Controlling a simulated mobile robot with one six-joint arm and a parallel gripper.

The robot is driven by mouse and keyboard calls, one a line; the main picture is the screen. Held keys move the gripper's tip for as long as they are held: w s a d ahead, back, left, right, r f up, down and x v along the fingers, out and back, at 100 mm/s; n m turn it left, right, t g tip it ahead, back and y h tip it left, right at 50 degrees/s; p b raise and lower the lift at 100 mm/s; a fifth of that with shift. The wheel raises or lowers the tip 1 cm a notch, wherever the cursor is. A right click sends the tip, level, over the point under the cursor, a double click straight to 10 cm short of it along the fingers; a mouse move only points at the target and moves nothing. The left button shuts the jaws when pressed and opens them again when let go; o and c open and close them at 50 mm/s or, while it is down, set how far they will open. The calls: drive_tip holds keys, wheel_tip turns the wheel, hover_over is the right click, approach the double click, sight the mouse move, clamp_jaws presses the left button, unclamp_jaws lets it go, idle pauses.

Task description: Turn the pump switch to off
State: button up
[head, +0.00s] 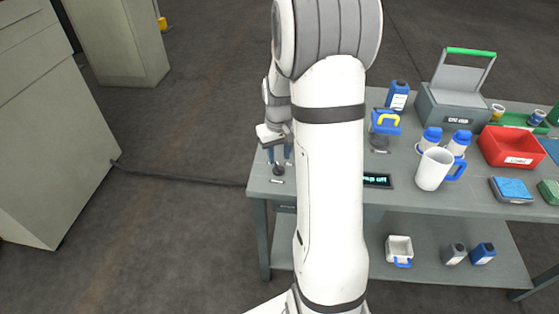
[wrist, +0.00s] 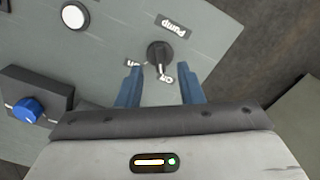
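The pump switch (wrist: 160,54) is a dark rotary knob on the grey bench top, beside a dark "Pump" label (wrist: 175,25) in the wrist view. Its lower end points toward the "ON" label (wrist: 166,78). Another small label (wrist: 134,63), partly behind a finger, is to its left. In the head view the knob (head: 278,170) sits at the bench's near left corner. My gripper (wrist: 160,72) is open, with blue fingers either side of the knob's lower end and visible gaps. In the head view my gripper (head: 279,160) is just above the knob.
A white round button (wrist: 74,16) and a blue knob on a dark box (wrist: 28,110) are left in the wrist view. A lit display (head: 376,181), white mug (head: 434,168), red bin (head: 508,146) and bottles stand right of my arm. Floor left of the bench (head: 400,199) is clear apart from a cable.

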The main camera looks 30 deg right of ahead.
sight(279, 167)
drive_tip(key=shift+r, duration=1.9)
drive_tip(key=shift+r, duration=0.1)
drive_tip(key=s+a+r+t+p, duration=0.1)
drive_tip(key=s+a+r+p, duration=0.2)
drive_tip(key=s+a+r, duration=0.3)
drive_tip(key=s+a+r+t+p, duration=0.1)
drive_tip(key=s+a+r+p, duration=0.3)
drive_tip(key=s+a+r, duration=0.3)
drive_tip(key=s+r, duration=0.3)
drive_tip(key=s, duration=0.3)
drive_tip(key=shift+a+r+n+t, duration=0.2)
drive_tip(key=shift+a+n+t, duration=0.1)
